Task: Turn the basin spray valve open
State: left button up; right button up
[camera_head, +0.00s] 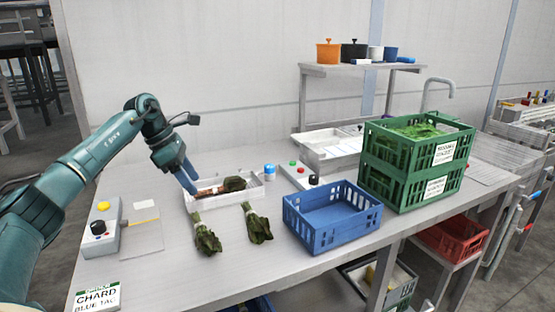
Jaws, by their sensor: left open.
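My left gripper (187,180) reaches in from the left and points down, open, over the near-left side of a white tray (232,198). The tray holds dark leafy greens (234,184) and something reddish-brown by the fingertips; I cannot tell whether the fingers touch it. A sink basin (330,146) lies at the back of the counter. I cannot tell which part is the spray valve. My right gripper is out of view.
Two leafy bunches (206,238) (257,224) lie before the tray. A blue crate (331,224) and stacked green crates (408,178) stand to the right. Another button box (100,238) is at left. A tap (437,88) and a shelf (361,67) with pots are behind.

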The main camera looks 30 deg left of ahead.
aim_at(268, 168)
jog(key=i, duration=1.15)
